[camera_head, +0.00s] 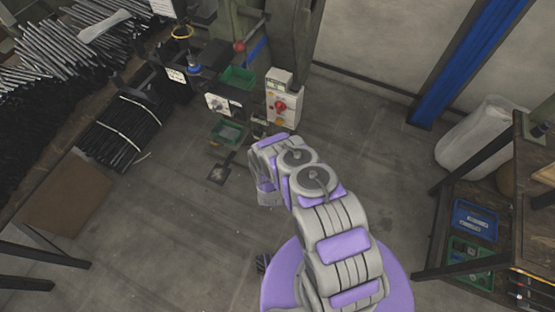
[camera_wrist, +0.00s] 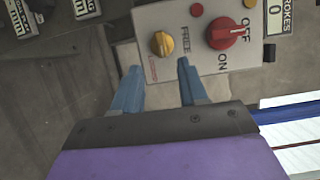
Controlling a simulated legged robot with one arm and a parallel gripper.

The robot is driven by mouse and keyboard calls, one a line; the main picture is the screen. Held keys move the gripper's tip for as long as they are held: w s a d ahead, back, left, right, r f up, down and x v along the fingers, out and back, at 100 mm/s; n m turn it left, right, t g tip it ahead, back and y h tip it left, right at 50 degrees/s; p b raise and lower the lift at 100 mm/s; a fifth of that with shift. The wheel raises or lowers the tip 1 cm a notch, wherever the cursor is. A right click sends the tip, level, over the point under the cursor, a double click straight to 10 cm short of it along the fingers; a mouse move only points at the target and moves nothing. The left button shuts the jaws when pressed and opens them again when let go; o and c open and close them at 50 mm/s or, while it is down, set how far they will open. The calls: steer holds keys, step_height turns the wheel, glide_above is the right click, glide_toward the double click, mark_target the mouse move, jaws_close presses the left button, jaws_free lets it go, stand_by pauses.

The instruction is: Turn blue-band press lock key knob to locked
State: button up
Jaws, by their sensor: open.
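A yellow lock key knob (camera_wrist: 161,44) sits on the light grey face of a control box (camera_wrist: 200,65) in the wrist view. The word FREE is printed right of it, and small red lettering is below it. I cannot tell for sure which way the knob is turned. My gripper (camera_wrist: 159,66) has its two blue fingers apart, with tips just below the knob at either side. Nothing is between them. In the head view the box (camera_head: 272,102) stands beyond my arm, and my fingertips cannot be made out. A blue stripe (camera_head: 256,49) shows on the machine behind it.
A red OFF/ON switch (camera_wrist: 227,33) is right of the knob, with a stroke counter (camera_wrist: 278,17) beyond. In the head view green bins (camera_head: 238,78) stand left of the box. A dark shelf (camera_head: 480,205) stands at right. The floor in front is mostly clear.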

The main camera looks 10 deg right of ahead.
steer(key=b+v, duration=0.1)
steer(key=v, duration=0.8)
steer(key=shift+s, duration=0.25)
steer(key=shift+w, duration=0.1)
steer(key=w+d+r+n+g, duration=0.2)
steer(key=w+r+g, duration=0.3)
steer(key=w+r, duration=0.55)
step_height(320, 180, up, 14)
steer(key=s+n+g+y, duration=0.3)
steer(key=n+g, duration=0.2)
steer(key=n, duration=0.1)
steer(key=s+a+r+n+g+y, duration=0.2)
steer(key=s+r+n+g, duration=0.3)
steer(key=s+r, duration=0.95)
steer(key=s+d+r+n+g, duration=0.1)
steer(key=s+r+n, duration=0.1)
steer(key=s, duration=0.7)
steer(key=s+d+r+n+g, duration=0.1)
steer(key=s+r+n, duration=0.2)
steer(key=s, duration=0.7)
steer(key=s+d+r+n+g, duration=0.1)
steer(key=s+r+n+g, duration=0.1)
steer(key=s, duration=0.7)
steer(key=shift+s+r+n+h, duration=0.3)
steer(key=shift+r+n, duration=0.1)
steer(key=shift+r, duration=0.15)
